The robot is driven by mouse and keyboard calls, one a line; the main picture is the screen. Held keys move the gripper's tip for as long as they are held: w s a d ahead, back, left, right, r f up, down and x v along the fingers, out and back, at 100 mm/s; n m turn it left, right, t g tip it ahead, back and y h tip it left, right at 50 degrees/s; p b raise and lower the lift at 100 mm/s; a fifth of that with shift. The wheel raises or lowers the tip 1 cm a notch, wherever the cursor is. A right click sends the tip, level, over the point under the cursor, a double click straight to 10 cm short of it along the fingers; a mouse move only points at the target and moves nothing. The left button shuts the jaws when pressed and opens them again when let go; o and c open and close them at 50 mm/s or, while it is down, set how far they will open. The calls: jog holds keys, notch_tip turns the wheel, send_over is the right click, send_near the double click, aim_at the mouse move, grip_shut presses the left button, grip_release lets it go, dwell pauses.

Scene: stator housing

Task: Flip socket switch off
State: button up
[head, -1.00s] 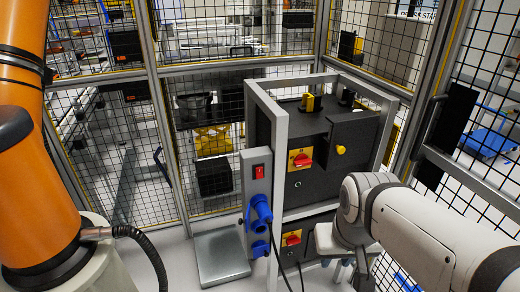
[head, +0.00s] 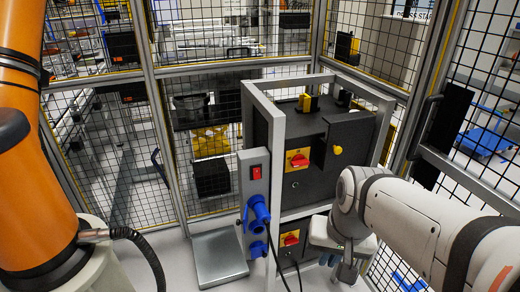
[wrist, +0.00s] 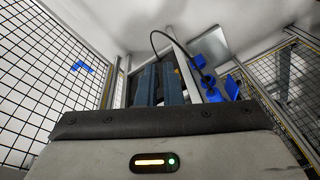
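The red switch (head: 257,172) sits near the top of a narrow grey socket box (head: 254,191) on the front post of the machine frame. Blue sockets (head: 258,214) with a dark cable are on the box below the switch. They also show in the wrist view (wrist: 211,88), right of the fingers. In the head view my arm is right of the socket box, and the fingers are mostly hidden below my wrist. I cannot make out the red switch in the wrist view.
A dark machine cabinet (head: 325,150) with red-and-yellow rotary switches (head: 299,160) stands behind the box, inside a grey frame (head: 276,150). An orange robot arm (head: 35,190) is at the left. A grey metal plate (head: 219,258) lies on the floor. Mesh fencing surrounds the cell.

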jog(key=w+a+m+y, duration=0.1)
jog(key=m, duration=0.2)
jog(key=w+a+m+g+y, duration=0.1)
jog(key=m, duration=0.3)
jog(key=w+a+m+y+p, duration=0.1)
jog(key=w+m+y, duration=0.1)
jog(key=m, duration=0.2)
jog(key=shift+w+a+f+g, duration=0.1)
jog(key=shift+a+f+g, duration=0.25)
jog(key=shift+a+g, duration=0.05)
grip_shut()
jog(key=w+d+m+t+y+p, duration=0.1)
jog(key=w+m+t+y, duration=0.2)
jog(key=w+m, duration=0.7)
jog(key=w+d+f+m+t+y+p, duration=0.1)
jog(key=w+m+y, duration=0.5)
jog(key=m, duration=1.5)
jog(key=w+t+p, duration=0.1)
jog(key=w+t, duration=0.1)
jog(key=w, duration=0.2)
jog(key=shift+w+d, duration=0.2)
jog(key=shift+f, duration=0.1)
send_near(254, 178)
jog(key=s+a, duration=0.1)
jog(key=a, duration=0.3)
jog(key=w, duration=0.1)
jog(key=w+f, duration=0.1)
jog(key=w+a+p, duration=0.1)
jog(key=shift+w+f, duration=0.1)
jog(key=shift+f, duration=0.15)
